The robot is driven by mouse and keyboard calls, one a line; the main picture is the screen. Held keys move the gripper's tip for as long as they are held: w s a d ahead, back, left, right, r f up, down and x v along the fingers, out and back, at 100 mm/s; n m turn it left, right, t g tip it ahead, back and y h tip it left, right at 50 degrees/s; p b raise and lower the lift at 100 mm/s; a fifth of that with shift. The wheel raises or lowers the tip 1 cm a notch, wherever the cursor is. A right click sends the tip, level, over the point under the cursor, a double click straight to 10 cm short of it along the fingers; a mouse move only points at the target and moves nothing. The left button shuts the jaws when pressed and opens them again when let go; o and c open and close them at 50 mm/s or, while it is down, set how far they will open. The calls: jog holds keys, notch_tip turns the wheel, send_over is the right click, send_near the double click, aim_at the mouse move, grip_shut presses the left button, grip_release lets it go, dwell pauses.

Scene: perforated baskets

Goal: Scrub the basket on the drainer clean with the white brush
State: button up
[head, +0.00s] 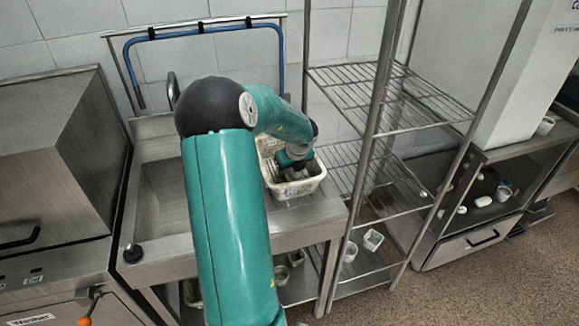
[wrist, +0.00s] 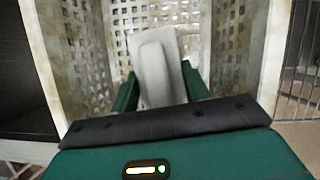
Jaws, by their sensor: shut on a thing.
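The basket (head: 312,184) is a cream, perforated container with dark stains, on the drainer (head: 305,217) to the right of the sink. Its holed walls and smudged rim fill much of the wrist view (wrist: 262,50). My gripper (head: 294,163) reaches down into the basket. In the wrist view my gripper (wrist: 160,92) is shut on the white brush (wrist: 157,65), whose pale block sits between the two green fingers. The brush is inside the basket outline, near the perforated walls. Its bristles are hidden, so I cannot tell whether they touch the basket.
The sink bowl (head: 163,198) lies left of the drainer. A wire shelf rack (head: 375,130) stands close on the right. A steel machine (head: 55,165) is at far left. Small containers (head: 373,240) sit on the lower rack shelf. A blue hose (head: 200,32) hangs behind.

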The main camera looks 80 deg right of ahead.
jog(key=shift+w+d+f, duration=0.15)
jog(key=shift+w+d, duration=0.65)
jog(key=shift+w, duration=0.1)
jog(key=shift+w+d, duration=0.3)
jog(key=shift+d, duration=0.25)
jog(key=shift+w+d, duration=0.3)
jog(key=shift+d, duration=0.25)
jog(key=shift+s+a+r, duration=0.2)
jog(key=shift+a, duration=0.35)
jog(key=shift+s+a+r, duration=0.15)
jog(key=shift+a, duration=0.4)
jog(key=shift+s+a+f, duration=0.1)
jog(key=shift+s+a, duration=0.25)
jog(key=shift+a, duration=0.25)
jog(key=shift+s+a, duration=0.3)
jog(key=shift+a, duration=0.25)
jog(key=shift+w+d+f, duration=0.25)
jog(key=shift+w+d, duration=1)
jog(key=shift+d, duration=0.2)
jog(key=shift+w+d, duration=0.3)
jog(key=shift+d, duration=0.2)
jog(key=shift+r, duration=0.15)
jog(key=shift+r, duration=6.55)
